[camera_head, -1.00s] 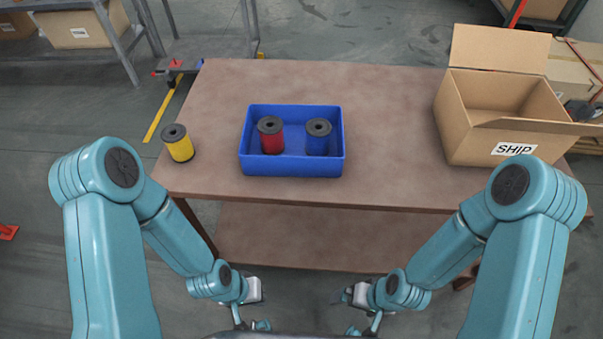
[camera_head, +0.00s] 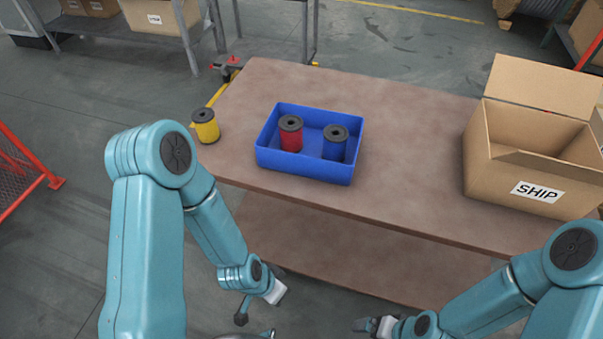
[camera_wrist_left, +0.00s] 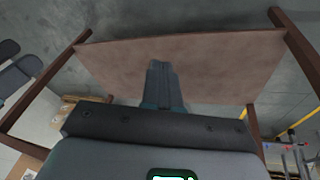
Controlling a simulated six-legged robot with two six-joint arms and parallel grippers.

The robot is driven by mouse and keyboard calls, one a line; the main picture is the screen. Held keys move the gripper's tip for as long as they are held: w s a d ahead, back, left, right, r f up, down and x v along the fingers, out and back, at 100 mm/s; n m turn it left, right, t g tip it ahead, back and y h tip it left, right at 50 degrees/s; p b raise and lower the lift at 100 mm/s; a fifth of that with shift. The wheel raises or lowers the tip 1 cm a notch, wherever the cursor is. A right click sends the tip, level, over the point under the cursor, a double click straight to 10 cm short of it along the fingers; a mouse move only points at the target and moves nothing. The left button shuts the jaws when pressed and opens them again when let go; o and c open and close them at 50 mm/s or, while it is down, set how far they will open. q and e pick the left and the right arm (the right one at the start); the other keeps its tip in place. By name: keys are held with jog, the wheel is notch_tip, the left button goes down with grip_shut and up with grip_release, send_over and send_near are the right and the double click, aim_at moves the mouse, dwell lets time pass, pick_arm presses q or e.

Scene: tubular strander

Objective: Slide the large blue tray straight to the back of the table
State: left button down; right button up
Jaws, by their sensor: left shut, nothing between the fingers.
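The large blue tray (camera_head: 303,166) sits on the brown table (camera_head: 410,190), left of its middle, with bare tabletop behind it. A red spool (camera_head: 291,136) and a blue spool (camera_head: 334,146) stand upright inside it. My left gripper (camera_wrist_left: 160,80) is shut and empty in the left wrist view, with a brown board of the table beyond it. In the head view, my left gripper is low, in front of the table and apart from the tray. My right gripper (camera_head: 364,324) is also low in front of the table; its jaws are too small to judge.
A yellow spool (camera_head: 206,126) stands at the table's left edge, left of the tray. An open cardboard box marked SHIP (camera_head: 530,165) stands on the right. A lower shelf (camera_head: 320,246) is under the tabletop. A red fence (camera_head: 22,165) is at far left.

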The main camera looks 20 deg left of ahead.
pick_arm(q)
jog(key=w+a+r+m+t+y+b, duration=0.1)
jog(key=w+a+r+m+t+b, duration=0.2)
jog(key=w+m+b, duration=0.4)
jog(key=m+t+y+b, duration=0.2)
jog(key=m+t+b, duration=0.5)
jog(key=t+b, duration=1.1)
send_near(298, 160)
jog(key=s+r+g+b, duration=0.4)
jog(key=s+g+b, duration=0.1)
jog(key=s, duration=0.3)
jog(key=shift+n, duration=0.3)
jog(key=w+p, duration=0.9)
jog(key=w, duration=0.4)
jog(key=shift+w+r, duration=0.1)
jog(key=shift+w, duration=0.35)
